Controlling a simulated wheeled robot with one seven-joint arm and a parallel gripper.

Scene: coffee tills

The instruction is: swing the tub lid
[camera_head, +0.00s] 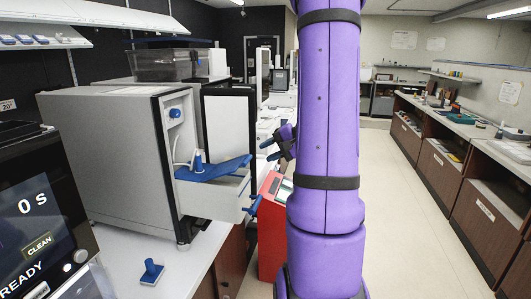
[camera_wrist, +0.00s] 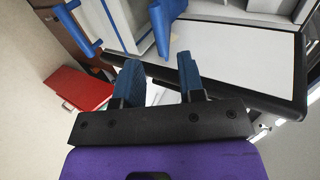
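No part is clearly marked as the tub lid. A grey box-shaped machine (camera_head: 120,150) stands on the left counter with its black-framed, white-panelled door (camera_head: 229,125) swung open. Below the opening, a pale drawer or tub (camera_head: 215,198) sticks out, with a blue slanted piece (camera_head: 215,168) over it and a blue handle (camera_head: 254,204) at its front. My gripper (camera_head: 272,150) is right of the door, partly hidden by my purple arm. In the wrist view my gripper (camera_wrist: 160,82) is open with nothing held; the door panel (camera_wrist: 235,60) and blue handle (camera_wrist: 85,30) lie beyond it.
A clear bin with a dark lid (camera_head: 165,65) stands behind the machine. A red box (camera_head: 271,225) stands beside the left counter. A small blue-handled tool (camera_head: 151,271) lies on the counter. The aisle floor (camera_head: 410,200) is clear, with cabinets (camera_head: 440,160) along the right.

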